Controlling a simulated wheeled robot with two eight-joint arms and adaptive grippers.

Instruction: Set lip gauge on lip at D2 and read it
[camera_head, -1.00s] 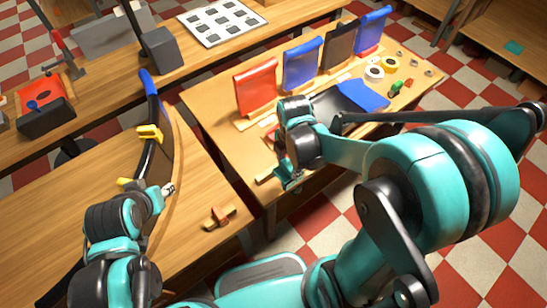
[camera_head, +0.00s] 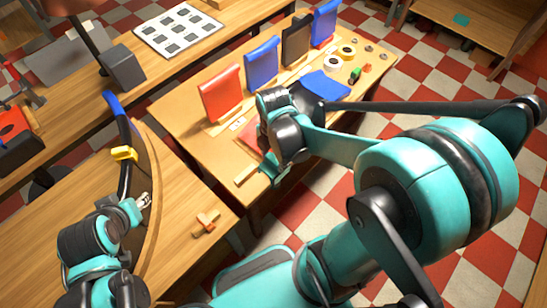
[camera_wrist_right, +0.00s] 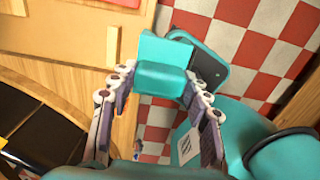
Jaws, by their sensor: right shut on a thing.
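My right gripper (camera_wrist_right: 158,100) is shut on a teal block (camera_wrist_right: 160,78), which I take to be the lip gauge. In the head view the right gripper (camera_head: 274,172) is at the front left edge of the right-hand table. The curved dark lip strip (camera_head: 135,148) has a blue end and stands along a curved wooden former. A yellow clamp (camera_head: 124,153) grips it. My left gripper (camera_head: 143,201) is beside the near part of the strip; its jaw opening is too small to judge. No D2 mark or gauge reading is legible.
A small orange-brown cross-shaped piece (camera_head: 206,222) lies on the left bench.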

